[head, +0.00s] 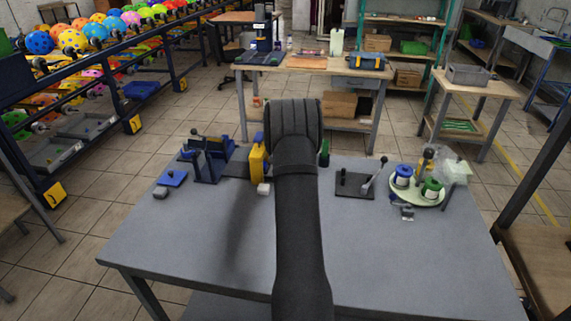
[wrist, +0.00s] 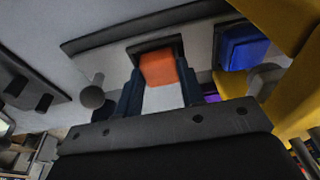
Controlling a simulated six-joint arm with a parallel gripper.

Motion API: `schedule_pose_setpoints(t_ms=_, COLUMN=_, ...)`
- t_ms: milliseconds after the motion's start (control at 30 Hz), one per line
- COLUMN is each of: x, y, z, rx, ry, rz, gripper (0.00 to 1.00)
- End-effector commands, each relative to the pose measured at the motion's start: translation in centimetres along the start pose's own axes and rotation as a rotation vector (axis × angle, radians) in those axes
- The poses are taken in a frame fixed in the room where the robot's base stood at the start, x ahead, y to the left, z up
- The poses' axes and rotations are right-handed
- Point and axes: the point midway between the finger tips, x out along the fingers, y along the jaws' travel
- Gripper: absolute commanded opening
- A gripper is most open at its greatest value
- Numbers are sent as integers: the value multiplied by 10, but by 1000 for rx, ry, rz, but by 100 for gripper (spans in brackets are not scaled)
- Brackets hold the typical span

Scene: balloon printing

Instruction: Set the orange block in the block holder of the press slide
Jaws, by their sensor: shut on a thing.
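In the wrist view, my gripper (wrist: 160,70) has its dark blue fingers shut on the orange block (wrist: 158,66), one on each side. A pale grey part (wrist: 163,98) shows below the orange face, between the fingers. The block's far end is at a dark, square-edged frame (wrist: 133,49), which looks like the block holder, on a light grey strip with dark edges. I cannot tell whether the block is seated in it or just above it. In the head view my arm hides the gripper, the block and the holder.
A blue block (wrist: 243,48) sits in a dark surround right of the orange one, close to a yellow press body (wrist: 288,20). In the head view, a lever plate (head: 353,184) and a round tray with spools (head: 417,201) stand right. The grey table's front (head: 200,245) is clear.

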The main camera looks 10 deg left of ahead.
Motion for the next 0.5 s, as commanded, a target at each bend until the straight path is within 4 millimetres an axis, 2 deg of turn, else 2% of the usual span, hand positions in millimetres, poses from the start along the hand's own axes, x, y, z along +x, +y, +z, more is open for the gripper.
schedule_pose_setpoints(t_ms=33, x=0, y=0, z=0, rx=0, ry=0, rz=0, gripper=37)
schedule_pose_setpoints(t_ms=133, x=0, y=0, z=0, rx=0, ry=0, rz=0, gripper=57)
schedule_pose_setpoints(t_ms=167, x=0, y=0, z=0, rx=0, ry=0, rz=0, gripper=61)
schedule_pose_setpoints(t_ms=500, x=-3, y=0, z=0, rx=0, ry=1, rz=0, gripper=61)
